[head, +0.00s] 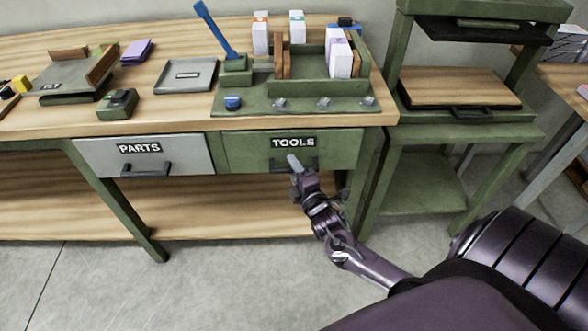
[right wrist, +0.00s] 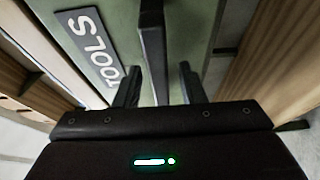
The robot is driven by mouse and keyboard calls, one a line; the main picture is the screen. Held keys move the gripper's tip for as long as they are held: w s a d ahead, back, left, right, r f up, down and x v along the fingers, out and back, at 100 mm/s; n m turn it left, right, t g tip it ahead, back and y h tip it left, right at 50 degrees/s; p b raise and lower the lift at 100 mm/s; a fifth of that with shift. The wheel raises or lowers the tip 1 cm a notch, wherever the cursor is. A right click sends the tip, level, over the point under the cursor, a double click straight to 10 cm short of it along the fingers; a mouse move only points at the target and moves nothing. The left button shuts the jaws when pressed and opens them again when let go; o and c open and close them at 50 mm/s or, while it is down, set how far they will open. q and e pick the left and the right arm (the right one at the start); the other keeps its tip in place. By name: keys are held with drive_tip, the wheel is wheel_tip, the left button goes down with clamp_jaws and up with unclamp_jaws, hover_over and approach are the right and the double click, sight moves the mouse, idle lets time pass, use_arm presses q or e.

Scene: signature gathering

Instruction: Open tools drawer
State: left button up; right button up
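The green tools drawer (head: 245,150), with a black "TOOLS" label (head: 294,142), sits flush under the workbench top and looks closed. Its dark bar handle (right wrist: 153,45) is partly hidden behind my right gripper (head: 297,168) in the head view. In the right wrist view my right gripper (right wrist: 160,88) is open, with one finger on each side of the handle bar and a gap showing on both sides. The label (right wrist: 92,48) also shows there. My left gripper is not in view.
A grey parts drawer (head: 190,155) with its own handle is left of the tools drawer. The workbench top (head: 180,113) holds a tray, a green stand and several boxes. A green press-like stand (head: 460,130) is at the right. The floor (head: 230,285) in front is clear.

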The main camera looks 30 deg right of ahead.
drive_tip(key=shift+c, duration=0.3)
clamp_jaws()
drive_tip(key=shift+s, duration=0.1)
